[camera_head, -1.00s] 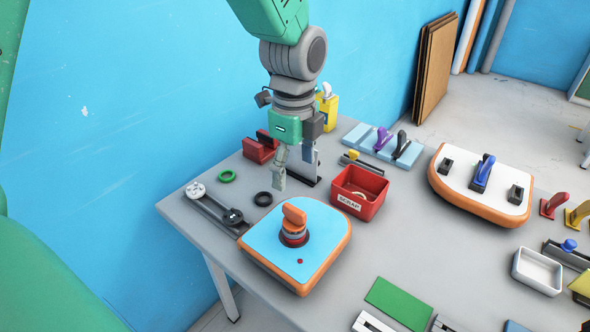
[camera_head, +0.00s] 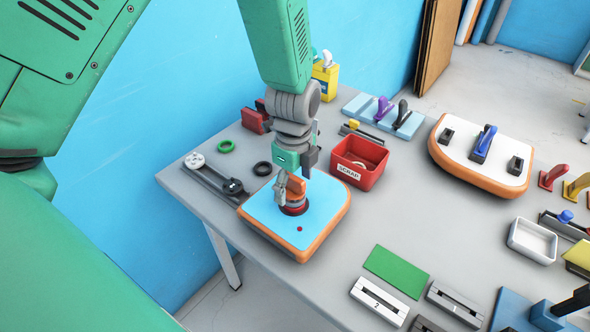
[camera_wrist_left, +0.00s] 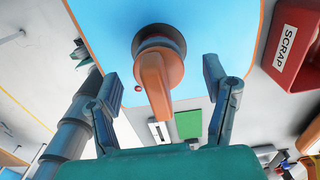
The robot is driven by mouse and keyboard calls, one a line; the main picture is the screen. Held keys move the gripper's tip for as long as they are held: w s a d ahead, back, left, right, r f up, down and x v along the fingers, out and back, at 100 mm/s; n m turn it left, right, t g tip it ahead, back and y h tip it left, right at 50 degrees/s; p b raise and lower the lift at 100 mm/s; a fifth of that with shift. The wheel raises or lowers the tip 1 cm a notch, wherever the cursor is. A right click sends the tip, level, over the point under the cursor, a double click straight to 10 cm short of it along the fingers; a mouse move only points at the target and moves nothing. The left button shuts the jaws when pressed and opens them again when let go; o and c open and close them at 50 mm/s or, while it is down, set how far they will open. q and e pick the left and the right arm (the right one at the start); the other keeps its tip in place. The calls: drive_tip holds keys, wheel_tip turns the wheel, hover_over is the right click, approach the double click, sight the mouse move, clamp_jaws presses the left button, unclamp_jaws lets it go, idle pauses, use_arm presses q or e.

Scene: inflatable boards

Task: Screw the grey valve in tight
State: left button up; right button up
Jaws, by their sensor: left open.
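The blue board (camera_head: 325,208) with an orange rim lies on the grey table. The grey valve (camera_head: 295,200) sits in a dark red ring on it, with an orange handle (camera_head: 296,187) on top. My left gripper (camera_head: 288,190) is low over the board at the valve, open. In the left wrist view the orange handle (camera_wrist_left: 155,80) stands between the two spread fingers (camera_wrist_left: 160,90), with gaps on both sides. The gripper partly hides the valve in the head view. How deep the valve sits I cannot tell. My right gripper is not in view.
A red SCRAP bin (camera_head: 360,162) stands close to the board's right. A black ring (camera_head: 262,168), a green ring (camera_head: 226,146) and a grey two-ended tool (camera_head: 215,177) lie left of it. A green plate (camera_head: 396,271) lies in front. A white-topped board (camera_head: 483,158) is at right.

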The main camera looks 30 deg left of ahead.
use_arm(q)
drive_tip(key=shift+f, duration=0.25)
drive_tip(key=c, duration=1.4)
drive_tip(key=shift+r+m+p, duration=0.15)
drive_tip(key=shift+m+p, duration=0.4)
drive_tip(key=shift+m, duration=0.25)
drive_tip(key=shift+m+p, duration=0.3)
drive_tip(key=shift+m, duration=0.6)
